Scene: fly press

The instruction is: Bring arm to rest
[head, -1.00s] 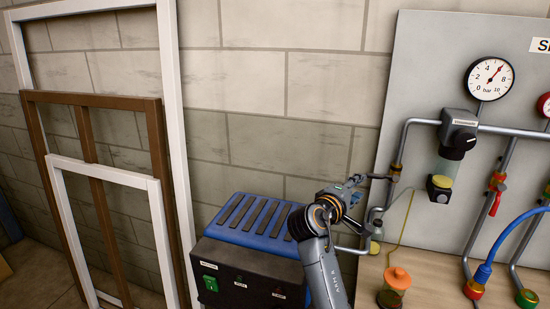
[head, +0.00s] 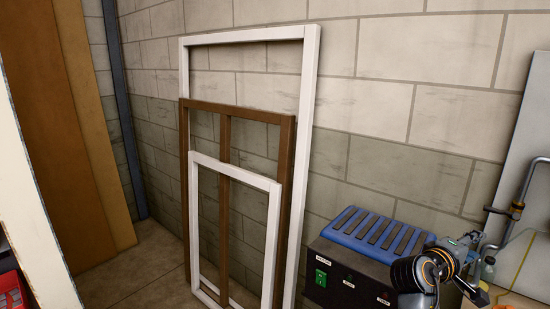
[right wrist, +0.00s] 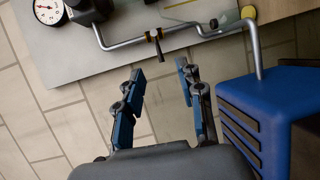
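My right gripper (head: 466,250) is at the lower right of the head view, in front of the wall and just right of the blue-topped machine (head: 372,233). In the right wrist view my right gripper (right wrist: 162,74) has its two blue-padded fingers spread apart with nothing between them. The machine's blue ribbed top (right wrist: 245,125) is to the right of the fingers there. My wrist hides part of the machine's right side in the head view. My left gripper is not in view.
A grey panel (head: 524,170) with pipes (head: 522,197) is at the right edge. White and brown frames (head: 287,160) lean on the wall left of the machine. Tall boards (head: 65,120) stand far left. In the right wrist view, a gauge (right wrist: 48,11) and a valve (right wrist: 155,36) lie beyond the fingers.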

